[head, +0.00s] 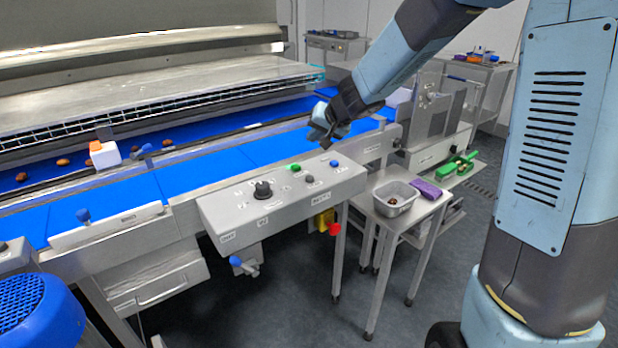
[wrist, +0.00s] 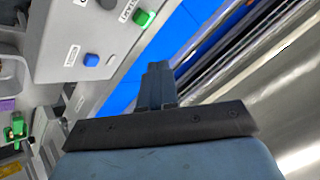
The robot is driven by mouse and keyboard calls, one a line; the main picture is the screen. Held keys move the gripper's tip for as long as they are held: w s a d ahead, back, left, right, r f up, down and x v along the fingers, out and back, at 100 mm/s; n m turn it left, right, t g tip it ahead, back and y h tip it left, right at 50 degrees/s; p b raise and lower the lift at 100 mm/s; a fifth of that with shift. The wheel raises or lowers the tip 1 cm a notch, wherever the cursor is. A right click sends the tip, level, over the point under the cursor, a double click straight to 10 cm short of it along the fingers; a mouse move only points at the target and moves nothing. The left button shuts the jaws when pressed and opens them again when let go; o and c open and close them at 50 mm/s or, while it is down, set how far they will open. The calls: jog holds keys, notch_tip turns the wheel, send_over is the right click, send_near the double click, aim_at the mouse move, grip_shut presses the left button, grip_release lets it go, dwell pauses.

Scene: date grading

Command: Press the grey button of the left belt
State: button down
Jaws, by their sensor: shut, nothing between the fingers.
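A light grey control panel (head: 240,216) stands in front of the blue belt (head: 200,165). The grey button (head: 309,180) is on its right part, between a green button (head: 295,168) and a blue button (head: 334,163). A black knob (head: 262,190) is left of them. In the wrist view the green button (wrist: 144,17) and blue button (wrist: 91,59) show; a dark round part (wrist: 108,4) at the top edge looks like the grey button, cut off. My gripper (head: 320,134) is shut and empty, above the belt behind the buttons, apart from the panel. Its fingers show in the wrist view (wrist: 157,72).
A small table with a grey bin (head: 396,208) and a purple item (head: 425,188) stands right of the panel. A red knob (head: 335,229) hangs below the panel. A white block with an orange top (head: 104,153) and several dates are at the back belt. A metal hood spans behind.

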aim_at(312, 177)
jog(key=shift+a+f+g, duration=0.3)
jog(key=shift+f, duration=4.8)
jog(key=shift+s+f, duration=0.1)
jog(key=shift+f, duration=0.35)
jog(key=shift+r, duration=0.9)
